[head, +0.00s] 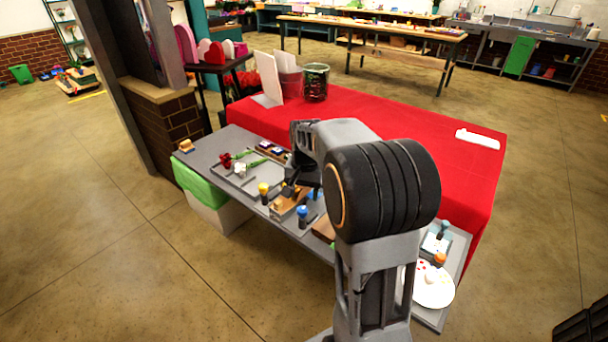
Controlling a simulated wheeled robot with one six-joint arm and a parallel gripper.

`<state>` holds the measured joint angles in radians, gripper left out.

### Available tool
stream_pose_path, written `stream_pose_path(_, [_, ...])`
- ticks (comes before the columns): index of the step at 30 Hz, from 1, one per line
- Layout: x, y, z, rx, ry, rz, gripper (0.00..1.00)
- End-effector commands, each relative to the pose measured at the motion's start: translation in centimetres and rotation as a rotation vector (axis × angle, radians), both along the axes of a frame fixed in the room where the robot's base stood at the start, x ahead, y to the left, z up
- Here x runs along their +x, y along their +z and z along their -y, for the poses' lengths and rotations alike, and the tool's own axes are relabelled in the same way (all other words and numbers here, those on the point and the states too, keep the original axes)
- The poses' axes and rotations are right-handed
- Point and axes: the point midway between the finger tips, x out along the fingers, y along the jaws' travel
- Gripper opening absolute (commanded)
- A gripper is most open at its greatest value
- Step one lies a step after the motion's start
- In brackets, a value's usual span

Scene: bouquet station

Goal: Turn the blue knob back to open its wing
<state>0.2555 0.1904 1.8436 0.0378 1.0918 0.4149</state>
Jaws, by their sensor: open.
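A small blue knob (302,211) stands at the front edge of the grey work table, right of a yellow knob (263,188). Between them is a small wooden fixture (284,205) on a grey base; I cannot make out which part is the blue knob's wing or how it is set. My gripper (305,188) points down just behind and above the blue knob, with its dark fingers partly hidden by my arm. It looks open, with nothing visible held. Another blue piece shows by the fingers, partly covered.
A red flower (225,161) with a green stem lies on the grey table (213,145). A white plate (433,287) lies at the right. My arm hides the table's middle right.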

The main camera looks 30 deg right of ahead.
Motion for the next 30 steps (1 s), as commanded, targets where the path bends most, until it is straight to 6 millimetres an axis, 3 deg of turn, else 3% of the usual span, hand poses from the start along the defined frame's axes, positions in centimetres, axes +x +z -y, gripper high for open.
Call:
stream_pose_path(6, [-0.1, 4.0, 0.1, 0.000, -0.001, 0.002, 0.59])
stream_pose_path(12, [-0.2, 6.1, 0.2, -0.001, -0.001, 0.001, 0.59])
stream_pose_path(30, [-0.2, 6.8, 0.2, 0.001, -0.001, -0.001, 0.59])
